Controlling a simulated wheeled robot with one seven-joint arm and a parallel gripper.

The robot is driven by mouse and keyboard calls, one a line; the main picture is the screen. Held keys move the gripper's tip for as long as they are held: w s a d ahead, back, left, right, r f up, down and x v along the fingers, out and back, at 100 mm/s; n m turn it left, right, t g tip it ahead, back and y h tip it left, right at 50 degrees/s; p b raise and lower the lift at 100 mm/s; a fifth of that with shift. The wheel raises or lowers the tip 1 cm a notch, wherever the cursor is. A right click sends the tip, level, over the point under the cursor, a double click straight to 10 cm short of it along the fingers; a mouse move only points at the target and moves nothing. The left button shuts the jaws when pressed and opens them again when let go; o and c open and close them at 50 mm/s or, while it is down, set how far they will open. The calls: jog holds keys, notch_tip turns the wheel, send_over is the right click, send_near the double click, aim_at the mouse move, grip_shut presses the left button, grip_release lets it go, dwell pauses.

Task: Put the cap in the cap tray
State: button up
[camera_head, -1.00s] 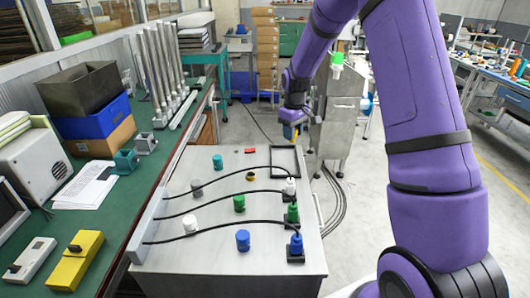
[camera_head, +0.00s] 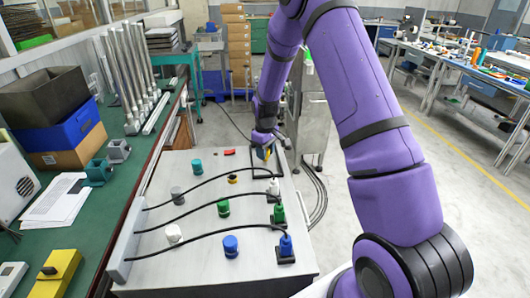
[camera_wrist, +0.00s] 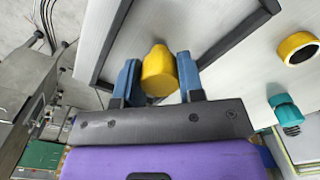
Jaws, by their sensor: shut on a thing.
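My gripper (camera_wrist: 157,82) is shut on a yellow cap (camera_wrist: 158,70), with a blue finger on either side of it. In the head view, my gripper (camera_head: 263,152) is over the back right corner of the grey table. The cap tray, a shallow square with a dark rim (camera_wrist: 238,34), lies below the cap in the wrist view. The cap appears within the rim's outline; I cannot tell whether it touches the tray floor. In the head view, my gripper and wrist partly cover the tray.
A yellow ring-like piece (camera_wrist: 297,50) and a teal piece (camera_wrist: 286,110) stand outside the tray. White, green and blue connectors (camera_head: 285,246) line the table's right side, with black cables crossing leftward. A grey cabinet (camera_head: 312,115) stands behind the tray.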

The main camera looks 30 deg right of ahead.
jog(key=shift+f, duration=0.2)
jog(key=o, duration=0.9)
